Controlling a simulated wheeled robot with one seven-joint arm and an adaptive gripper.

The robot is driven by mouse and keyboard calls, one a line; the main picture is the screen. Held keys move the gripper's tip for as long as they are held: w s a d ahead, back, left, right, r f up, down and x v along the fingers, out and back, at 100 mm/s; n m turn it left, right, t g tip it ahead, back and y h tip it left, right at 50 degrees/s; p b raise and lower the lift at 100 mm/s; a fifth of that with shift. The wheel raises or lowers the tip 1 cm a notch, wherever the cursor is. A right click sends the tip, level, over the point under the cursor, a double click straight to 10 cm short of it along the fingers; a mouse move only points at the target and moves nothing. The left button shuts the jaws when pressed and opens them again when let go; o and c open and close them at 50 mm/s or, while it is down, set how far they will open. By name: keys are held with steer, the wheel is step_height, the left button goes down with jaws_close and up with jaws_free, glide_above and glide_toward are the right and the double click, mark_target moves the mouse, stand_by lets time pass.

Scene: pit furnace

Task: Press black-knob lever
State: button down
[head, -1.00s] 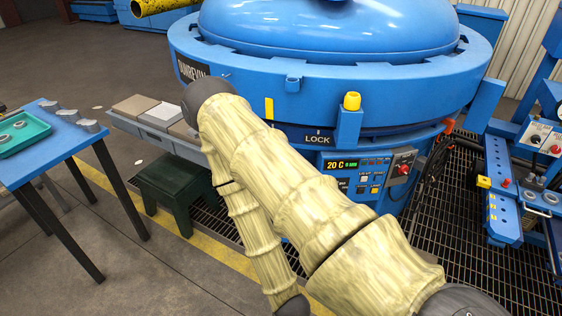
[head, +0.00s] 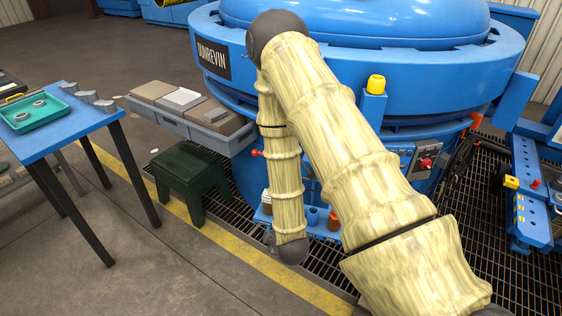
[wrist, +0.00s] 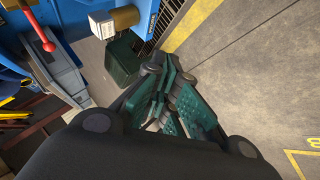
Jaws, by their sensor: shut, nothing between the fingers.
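I cannot make out a black-knob lever in either view; my arm covers part of the furnace front. A lever with a red knob (head: 257,153) sticks out from the blue furnace (head: 400,107), just left of my arm. A red-knobbed lever also shows at the upper left of the wrist view (wrist: 48,45). My gripper (wrist: 168,72) is shut and empty in the wrist view, with its dark green fingers together. It points past the furnace's lower front and touches nothing that I can see. In the head view my gripper is hidden behind my arm.
A small blue shelf holds pots (head: 312,215) close to my arm. A control panel (head: 425,160) is partly covered.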

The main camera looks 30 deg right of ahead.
steer(key=w+d+r+n+t+h+b, duration=0.3)
steer(key=w+d+r+n+t+b, duration=0.2)
steer(key=w+d+r, duration=0.6)
steer(key=w+r+n+t, duration=0.1)
steer(key=w+r+n, duration=0.1)
steer(key=w, duration=0.1)
steer(key=shift+w+d+r+t+h, duration=0.15)
steer(key=shift+w+r+t+h, duration=0.15)
steer(key=shift+r+h, duration=0.1)
steer(key=shift+f, duration=0.1)
steer(key=x, duration=1)
steer(key=shift+s+d+r, duration=0.25)
steer(key=shift+s+d, duration=0.4)
steer(key=shift+d, duration=0.15)
steer(key=shift+s+d+r, duration=0.25)
steer(key=shift+s+d, duration=0.4)
steer(key=shift+d, duration=0.1)
